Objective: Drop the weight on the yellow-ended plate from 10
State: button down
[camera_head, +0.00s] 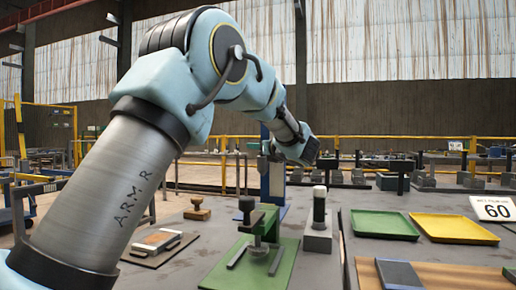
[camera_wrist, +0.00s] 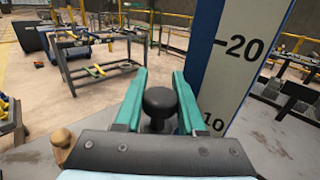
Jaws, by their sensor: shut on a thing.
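My gripper (camera_wrist: 158,90) is shut on a dark, round-topped weight (camera_wrist: 160,103), which sits between its two teal fingers in the wrist view. In the head view my gripper (camera_head: 272,150) is up beside the blue post, and the weight cannot be made out. The post carries a white scale (camera_wrist: 225,75), marked 20 and, lower down, 10. The weight is to the left of the scale in the wrist view; its exact height against the marks is unclear. I cannot make out a yellow-ended plate for certain; what lies below the weight is hidden.
A green-based clamp fixture (camera_head: 228,272) stands in front of the post. A wooden-handled stamp (camera_head: 197,213) stands left.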

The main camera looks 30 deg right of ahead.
jog(key=c, duration=0.5)
grip_release()
jog(key=s, duration=0.5)
jog(key=s+b, duration=0.1)
jog(key=s, duration=0.5)
jog(key=shift+d+b, duration=0.2)
jog(key=shift+b, duration=0.1)
